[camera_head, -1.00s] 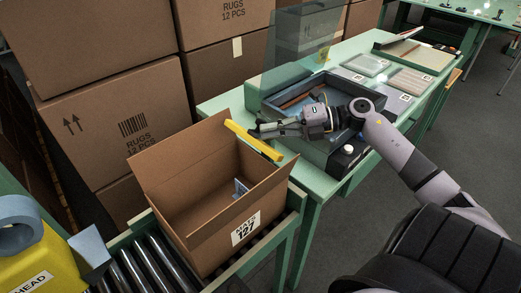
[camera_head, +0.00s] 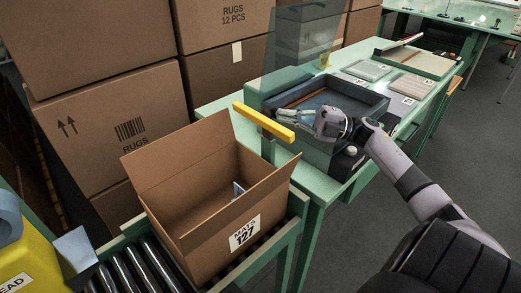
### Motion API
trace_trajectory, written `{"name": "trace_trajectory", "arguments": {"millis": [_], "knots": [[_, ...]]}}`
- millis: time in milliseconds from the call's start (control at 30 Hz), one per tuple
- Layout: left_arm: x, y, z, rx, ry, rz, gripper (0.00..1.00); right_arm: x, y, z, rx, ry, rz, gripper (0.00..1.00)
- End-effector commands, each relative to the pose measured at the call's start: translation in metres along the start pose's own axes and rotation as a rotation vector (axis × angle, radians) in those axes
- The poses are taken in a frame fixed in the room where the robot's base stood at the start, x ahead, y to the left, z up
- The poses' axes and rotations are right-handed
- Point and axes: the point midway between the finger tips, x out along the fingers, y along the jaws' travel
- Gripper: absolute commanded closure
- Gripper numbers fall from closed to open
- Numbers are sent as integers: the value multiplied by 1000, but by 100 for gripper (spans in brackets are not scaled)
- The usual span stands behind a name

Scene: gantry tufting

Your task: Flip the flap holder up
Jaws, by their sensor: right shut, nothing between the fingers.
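The flap holder is the yellow bar (camera_head: 264,121), which sits raised above the back right edge of the open cardboard box (camera_head: 195,253). The box carries a "MATS 127" label, and its flaps stand open. My right gripper (camera_head: 284,117) is shut and empty, with its fingertips just behind the bar's right half. I cannot tell whether the fingers touch the bar. The bar's mounting is mostly hidden by the box. My left gripper is out of view.
The box stands on a roller conveyor (camera_head: 143,266). A green table (camera_head: 222,103) behind it holds a dark tray machine (camera_head: 343,160) with a clear panel (camera_head: 299,45). Stacked rug cartons (camera_head: 115,95) block the left back. A yellow object (camera_head: 30,262) is at lower left.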

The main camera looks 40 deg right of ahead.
Motion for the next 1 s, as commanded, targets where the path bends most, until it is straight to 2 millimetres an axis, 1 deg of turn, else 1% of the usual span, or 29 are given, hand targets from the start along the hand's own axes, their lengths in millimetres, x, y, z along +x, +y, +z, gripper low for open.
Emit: {"name": "trace_trajectory", "arguments": {"millis": [200,667,767,867,967,1000], "knots": [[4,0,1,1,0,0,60,-3,0,3,0,-1,-1,100],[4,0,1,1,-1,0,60,-3,0,3,0,-1,-2,100],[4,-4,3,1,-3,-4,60,-4,0,3,0,-1,-2,100],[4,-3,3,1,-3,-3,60,-10,-1,3,1,-2,-3,100],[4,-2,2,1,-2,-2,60,-24,1,3,1,-3,-4,100],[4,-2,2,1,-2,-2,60,-32,2,3,1,-5,-4,100]]}}
